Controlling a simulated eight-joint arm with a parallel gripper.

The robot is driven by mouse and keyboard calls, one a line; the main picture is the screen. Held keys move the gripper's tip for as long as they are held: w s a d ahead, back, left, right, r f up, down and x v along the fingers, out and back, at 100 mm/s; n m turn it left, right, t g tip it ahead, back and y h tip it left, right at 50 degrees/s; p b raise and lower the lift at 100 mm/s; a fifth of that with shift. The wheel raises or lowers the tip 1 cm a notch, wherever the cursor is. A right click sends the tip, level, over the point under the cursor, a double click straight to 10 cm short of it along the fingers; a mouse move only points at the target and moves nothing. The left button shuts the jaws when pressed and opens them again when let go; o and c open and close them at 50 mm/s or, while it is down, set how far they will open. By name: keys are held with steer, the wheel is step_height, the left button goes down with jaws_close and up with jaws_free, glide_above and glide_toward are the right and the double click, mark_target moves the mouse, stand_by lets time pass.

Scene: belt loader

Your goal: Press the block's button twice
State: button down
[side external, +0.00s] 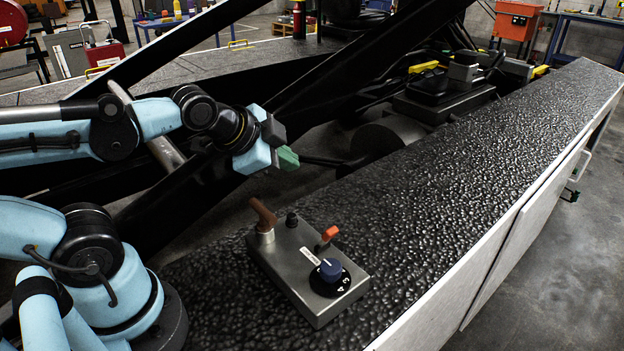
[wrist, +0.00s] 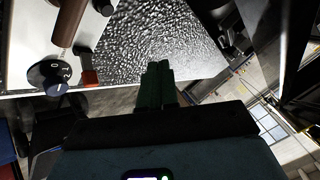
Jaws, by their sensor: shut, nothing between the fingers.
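The grey block (side external: 300,287) sits on the black textured top of the loader. Its small black button (side external: 292,219) stands near the back edge, between a brown lever (side external: 264,214) and a red switch (side external: 328,235). A blue knob (side external: 330,268) on a black numbered dial is at the front. My gripper (side external: 288,158) is above and behind the block, apart from it, with its green fingers together and empty. In the wrist view the shut fingers (wrist: 155,85) point over the textured surface; the block (wrist: 28,40) is at the left, with the button (wrist: 104,7) at the top edge.
The textured top (side external: 470,165) is clear to the right of the block. Black diagonal beams (side external: 330,80) of the loader stand behind my gripper. Dark machinery with yellow parts (side external: 424,67) sits farther back. A grey floor (side external: 575,245) lies beyond the right edge.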

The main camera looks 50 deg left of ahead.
glide_above(289, 218)
steer(key=shift+f, duration=4.35)
steer(key=shift+f, duration=0.15)
steer(key=shift+f, duration=0.3)
steer(key=shift+s+a+f, duration=0.1)
steer(key=shift+a+f, duration=0.05)
steer(key=shift+f, duration=0.65)
steer(key=shift+r, duration=0.15)
stand_by(0.4)
steer(key=shift+s+r, duration=0.25)
steer(key=shift+r, duration=0.45)
